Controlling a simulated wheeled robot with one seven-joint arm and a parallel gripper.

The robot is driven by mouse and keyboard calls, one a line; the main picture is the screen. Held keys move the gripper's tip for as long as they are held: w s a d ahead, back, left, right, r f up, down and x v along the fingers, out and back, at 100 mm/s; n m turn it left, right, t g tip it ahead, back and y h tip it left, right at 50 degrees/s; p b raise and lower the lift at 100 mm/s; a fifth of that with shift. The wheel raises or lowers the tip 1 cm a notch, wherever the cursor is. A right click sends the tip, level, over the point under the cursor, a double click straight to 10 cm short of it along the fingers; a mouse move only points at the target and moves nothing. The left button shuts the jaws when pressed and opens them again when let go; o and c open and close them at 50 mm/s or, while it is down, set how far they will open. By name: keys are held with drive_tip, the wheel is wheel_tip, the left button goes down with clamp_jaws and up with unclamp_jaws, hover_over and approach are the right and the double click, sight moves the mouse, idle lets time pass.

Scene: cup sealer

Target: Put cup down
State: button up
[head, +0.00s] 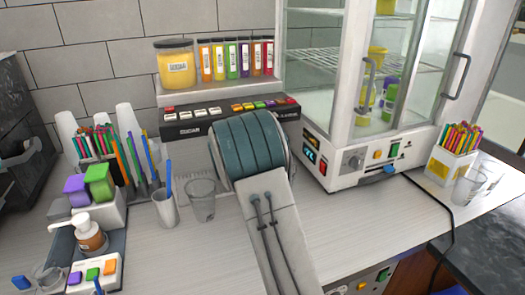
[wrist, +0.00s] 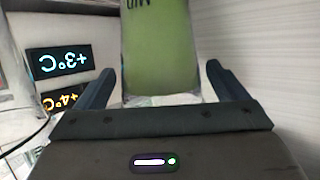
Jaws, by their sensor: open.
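In the wrist view my gripper (wrist: 159,74) is open, with one dark finger on each side. A green, upright-sided thing (wrist: 160,50) with inverted letters like "Min" shows between the fingers, with a pale, see-through band at its lower end. I cannot tell whether it is a cup, or whether a finger touches it. In the head view my arm hides the gripper. A clear empty cup (head: 201,203) stands on the counter just left of my arm. A clear cup (head: 165,210) with a blue straw stands left of it. Another clear cup (head: 468,188) stands at the right.
A glass-fronted cabinet (head: 345,120) with lit displays (wrist: 62,60) stands right of my arm. Syrup bottles (head: 232,60) and a yellow jar (head: 175,66) stand on a back shelf. A straw holder (head: 440,165) stands at right. The front counter (head: 200,262) has bare room.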

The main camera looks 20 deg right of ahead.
drive_tip(key=s+a+r+n+y, duration=0.2)
drive_tip(key=s+a+r+y, duration=0.15)
drive_tip(key=s+a, duration=0.3)
drive_tip(key=s+a+r+n+g+y, duration=0.1)
drive_tip(key=s+a+r+n+y, duration=0.1)
drive_tip(key=s+a+y, duration=0.45)
drive_tip(key=s+a+r+n+y, duration=0.1)
drive_tip(key=s+a+r+n, duration=0.15)
drive_tip(key=s+a, duration=0.45)
drive_tip(key=s+d+f+n+g+h, duration=0.1)
drive_tip(key=s+d+f+g, duration=0.1)
drive_tip(key=s, duration=0.9)
drive_tip(key=s+d+f+g, duration=0.3)
drive_tip(key=s+g, duration=0.1)
drive_tip(key=s, duration=0.8)
drive_tip(key=shift+s+d+n+h, duration=0.2)
drive_tip(key=shift+d+n+h, duration=0.15)
drive_tip(key=shift+h, duration=0.05)
